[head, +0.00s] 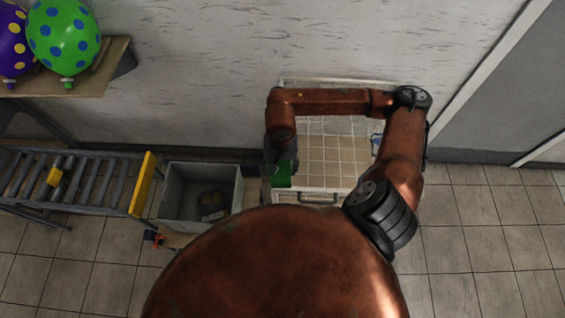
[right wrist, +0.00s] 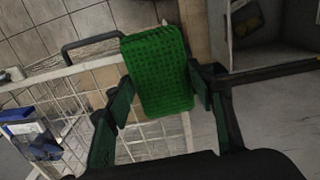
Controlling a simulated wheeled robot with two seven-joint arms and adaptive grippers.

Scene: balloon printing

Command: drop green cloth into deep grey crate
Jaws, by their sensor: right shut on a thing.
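My right gripper (right wrist: 160,105) is shut on the green cloth (right wrist: 158,70), a flat textured green piece between its fingers. In the head view the green cloth (head: 283,174) hangs at the end of my right arm, over the left side of the tiled-looking cart, just right of the deep grey crate (head: 168,190). The crate stands open on the floor side by the wall, with a few small yellowish and dark items inside. It also shows in part at the top right of the right wrist view (right wrist: 283,62). My left gripper is not in view.
A white wire basket cart (head: 335,150) with a dark handle (right wrist: 88,42) stands beneath my right arm. A roller conveyor (head: 70,185) with a yellow end plate (head: 143,184) adjoins the crate on the left. Balloons (head: 64,38) sit on a shelf at upper left.

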